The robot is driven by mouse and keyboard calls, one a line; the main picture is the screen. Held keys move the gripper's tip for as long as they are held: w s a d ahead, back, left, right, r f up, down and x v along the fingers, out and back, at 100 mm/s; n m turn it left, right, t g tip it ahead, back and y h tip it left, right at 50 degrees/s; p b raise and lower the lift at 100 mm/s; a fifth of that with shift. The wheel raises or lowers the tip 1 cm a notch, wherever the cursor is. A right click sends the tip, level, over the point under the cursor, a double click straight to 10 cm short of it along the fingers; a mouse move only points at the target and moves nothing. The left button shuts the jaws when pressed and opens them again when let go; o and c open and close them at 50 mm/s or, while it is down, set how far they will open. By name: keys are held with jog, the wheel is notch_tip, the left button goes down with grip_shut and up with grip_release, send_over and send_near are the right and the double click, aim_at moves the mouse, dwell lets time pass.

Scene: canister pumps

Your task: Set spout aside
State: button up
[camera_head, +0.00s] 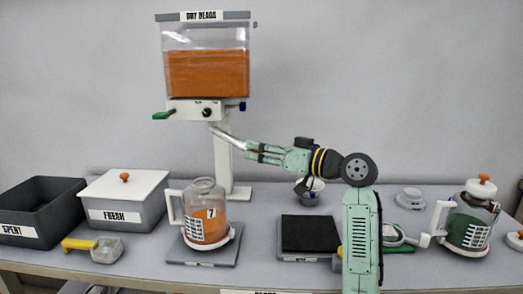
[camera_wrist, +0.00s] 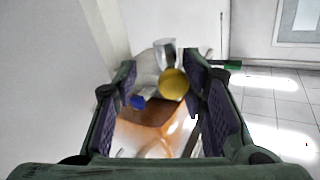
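The grey tubular spout (camera_head: 229,137) slants down to the right from below the dispenser's white valve block (camera_head: 188,110). My gripper (camera_head: 250,151) is at the spout's lower right end, its fingers pointing left. In the wrist view the fingers (camera_wrist: 158,82) stand apart, with a yellow round face (camera_wrist: 173,84) and a grey tube (camera_wrist: 165,52) seen between them, nearer the right finger. I cannot tell whether a finger touches the spout. The dispenser (camera_head: 207,72), labelled dry beads, holds orange beads.
A jar (camera_head: 206,222) with orange beads stands on a grey plate below the dispenser. The fresh bin (camera_head: 124,213) and the black spent bin (camera_head: 40,226) are at left. A yellow-handled scoop (camera_head: 104,249) lies before them. A black pad (camera_head: 310,234) is bare; a green-filled jar (camera_head: 468,222) stands right.

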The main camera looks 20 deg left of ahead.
jog(key=v, duration=1.2)
jog(key=shift+d, duration=0.1)
